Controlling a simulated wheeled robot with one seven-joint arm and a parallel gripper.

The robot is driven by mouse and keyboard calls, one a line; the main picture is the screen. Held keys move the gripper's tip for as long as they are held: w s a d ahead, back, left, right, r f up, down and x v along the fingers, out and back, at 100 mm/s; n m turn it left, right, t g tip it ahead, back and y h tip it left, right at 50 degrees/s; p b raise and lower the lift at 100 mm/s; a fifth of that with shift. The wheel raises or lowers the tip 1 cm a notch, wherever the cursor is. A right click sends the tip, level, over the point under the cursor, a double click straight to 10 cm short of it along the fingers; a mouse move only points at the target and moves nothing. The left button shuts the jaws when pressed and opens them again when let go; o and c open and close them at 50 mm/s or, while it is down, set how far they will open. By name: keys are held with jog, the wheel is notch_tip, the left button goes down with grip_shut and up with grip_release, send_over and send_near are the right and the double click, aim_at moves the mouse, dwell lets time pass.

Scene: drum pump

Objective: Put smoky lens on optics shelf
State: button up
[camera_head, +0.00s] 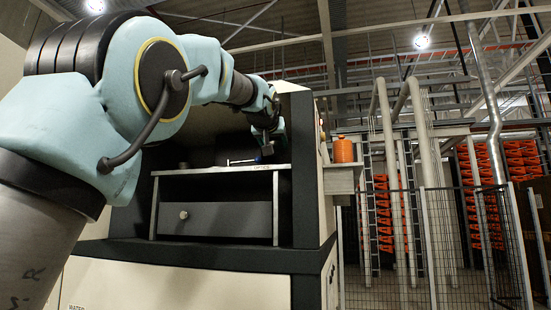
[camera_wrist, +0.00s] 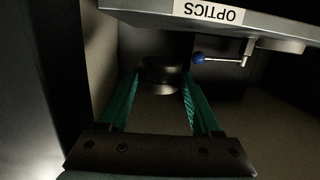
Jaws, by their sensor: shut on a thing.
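The smoky lens appears as a dark, round, short cylinder (camera_wrist: 162,76) between the green fingertips of my gripper (camera_wrist: 161,84) in the wrist view. My gripper is shut on it. The optics shelf (camera_wrist: 285,35) carries an OPTICS label that reads upside down in that view, and the lens is close to its edge. In the head view my gripper (camera_head: 266,147) is inside the cabinet, just above the shelf (camera_head: 221,170) near its right end. The lens cannot be made out there. Whether the lens touches the shelf, I cannot tell.
A small lever with a blue knob (camera_wrist: 198,59) is beside the lens at the shelf. A small dark object (camera_head: 183,166) stands on the left of the shelf. A drawer (camera_head: 225,218) is below. An orange bottle (camera_head: 343,149) stands on a side ledge outside the cabinet.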

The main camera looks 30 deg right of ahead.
aim_at(275, 154)
notch_tip(275, 154, down, 3)
jog(key=shift+s, duration=0.1)
jog(key=shift+d+f, duration=0.2)
jog(key=shift+f, duration=0.2)
jog(key=shift+f, duration=0.1)
jog(key=shift+f, duration=0.15)
jog(key=o, duration=1.4)
jog(key=shift+o, duration=0.2)
